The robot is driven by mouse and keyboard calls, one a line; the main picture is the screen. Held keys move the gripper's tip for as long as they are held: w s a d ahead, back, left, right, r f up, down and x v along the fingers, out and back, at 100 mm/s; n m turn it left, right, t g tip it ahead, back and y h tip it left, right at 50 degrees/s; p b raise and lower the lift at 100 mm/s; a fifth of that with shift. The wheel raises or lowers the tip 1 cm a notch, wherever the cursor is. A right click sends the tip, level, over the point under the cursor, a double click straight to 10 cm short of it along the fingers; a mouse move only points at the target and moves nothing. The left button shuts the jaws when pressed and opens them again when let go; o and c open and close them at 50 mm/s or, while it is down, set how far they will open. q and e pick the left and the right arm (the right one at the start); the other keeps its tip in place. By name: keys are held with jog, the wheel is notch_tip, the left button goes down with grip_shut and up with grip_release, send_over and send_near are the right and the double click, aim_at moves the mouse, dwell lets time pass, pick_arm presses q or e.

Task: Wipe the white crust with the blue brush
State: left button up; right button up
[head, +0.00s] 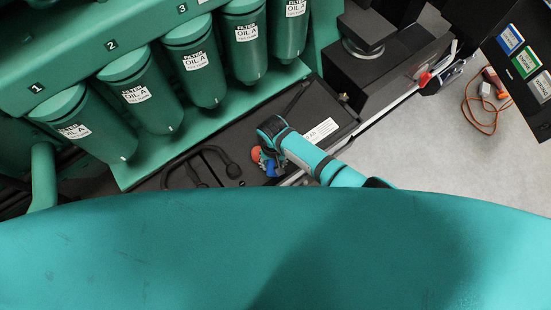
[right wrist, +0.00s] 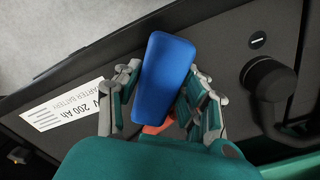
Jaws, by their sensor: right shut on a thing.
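The blue brush (right wrist: 166,75) shows in the right wrist view as a blue block between the fingers of my right gripper (right wrist: 166,100). The gripper is shut on it. In the head view, my right gripper (head: 268,164) is over the black battery (head: 315,105), and a bit of the blue brush (head: 271,169) shows at its fingers. An orange-red part (right wrist: 157,127) shows behind the brush between the fingers; I cannot tell what it belongs to. I cannot make out any white crust; the brush and gripper cover part of the battery top. My left gripper is not in view.
A black terminal cap with cable (right wrist: 268,80) is right of the brush in the wrist view. Several green oil filters (head: 190,62) stand at upper left. A large teal curved surface fills the head view's bottom. An orange cord (head: 480,110) lies on the floor at right.

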jog(key=shift+r, duration=0.1)
notch_tip(320, 180, up, 3)
jog(key=p, duration=0.3)
jog(key=shift+r+p, duration=0.35)
notch_tip(320, 180, up, 2)
jog(key=shift+r+p, duration=0.1)
jog(key=shift+p, duration=0.35)
jog(key=shift+r, duration=1.45)
jog(key=shift+w, duration=0.1)
